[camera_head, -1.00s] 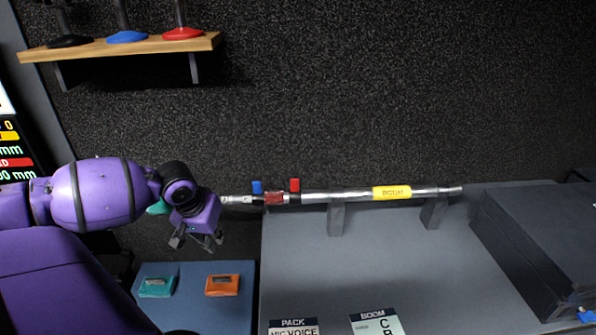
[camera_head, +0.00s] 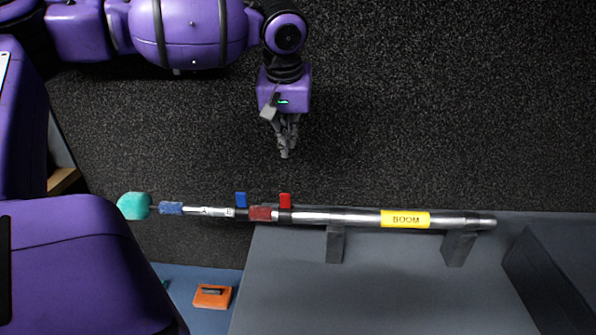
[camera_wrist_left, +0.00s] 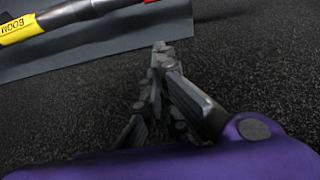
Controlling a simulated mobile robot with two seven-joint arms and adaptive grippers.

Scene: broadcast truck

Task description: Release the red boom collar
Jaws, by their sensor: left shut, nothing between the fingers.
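The boom pole (camera_head: 350,217) lies level across two grey supports, with a yellow BOOM label (camera_head: 405,219). Its red collar lever (camera_head: 285,201) stands up from the pole, beside a dark red sleeve (camera_head: 261,213). A blue lever (camera_head: 241,200) stands up further left. The pole's left end carries a blue grip and a teal foam tip (camera_head: 134,206). My left gripper (camera_head: 285,154) is shut and empty, pointing down above the red lever and apart from it. In the left wrist view its fingers (camera_wrist_left: 158,60) are together, and the pole's labelled part (camera_wrist_left: 22,28) shows at upper left. My right gripper is not in view.
A grey bench (camera_head: 290,275) lies under the pole, with a dark box (camera_head: 550,280) at its right. An orange pack (camera_head: 212,296) sits on a blue surface at lower left.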

